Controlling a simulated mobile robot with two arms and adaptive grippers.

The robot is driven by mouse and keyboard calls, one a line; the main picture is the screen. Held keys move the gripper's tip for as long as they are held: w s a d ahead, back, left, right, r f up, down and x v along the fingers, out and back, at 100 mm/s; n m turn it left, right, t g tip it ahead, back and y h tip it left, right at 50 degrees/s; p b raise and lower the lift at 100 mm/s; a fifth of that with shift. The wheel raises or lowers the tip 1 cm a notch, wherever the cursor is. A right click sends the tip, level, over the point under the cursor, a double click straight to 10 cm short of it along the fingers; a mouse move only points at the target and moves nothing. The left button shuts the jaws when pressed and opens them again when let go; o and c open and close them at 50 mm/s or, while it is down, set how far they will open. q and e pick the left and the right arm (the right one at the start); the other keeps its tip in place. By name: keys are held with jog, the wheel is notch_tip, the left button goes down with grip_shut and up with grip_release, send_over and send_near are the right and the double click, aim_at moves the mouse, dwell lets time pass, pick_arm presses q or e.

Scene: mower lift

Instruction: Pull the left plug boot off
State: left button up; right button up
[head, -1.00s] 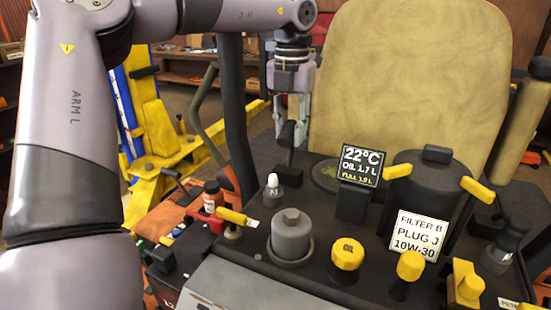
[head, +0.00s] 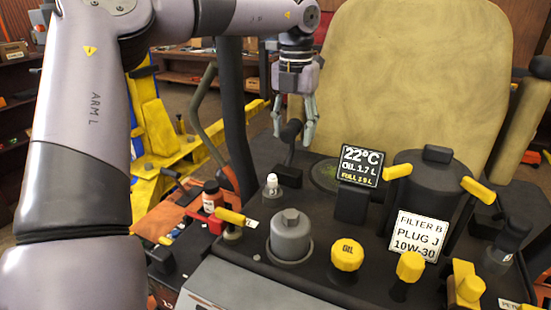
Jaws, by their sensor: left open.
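My left gripper (head: 292,140) hangs fingers-down above the back of the dark engine deck (head: 330,240), in front of the seat. Its fingers are spread and hold nothing. A black piece with a rounded top (head: 290,130) stands at the fingers, partly behind them; I cannot tell whether they touch it. It may be a plug boot, but the view does not settle this. A small white-topped part (head: 272,185) stands upright on the deck below and left of the gripper, apart from it. My right gripper is not in view.
A grey capped cylinder (head: 290,235), a yellow oil cap (head: 347,254) and a display (head: 361,166) stand on the deck. A yellow-handled lever (head: 231,217) is at left. The tan seat back (head: 410,80) rises close behind the gripper. A dark post (head: 236,120) stands left.

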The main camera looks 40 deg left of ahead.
pick_arm(q)
jog(key=shift+s, duration=0.15)
jog(key=shift+r, duration=0.65)
notch_tip(320, 180, up, 4)
jog(key=shift+r, duration=0.9)
jog(key=shift+r, duration=1.5)
dwell(0.8)
jog(key=shift+a, duration=0.1)
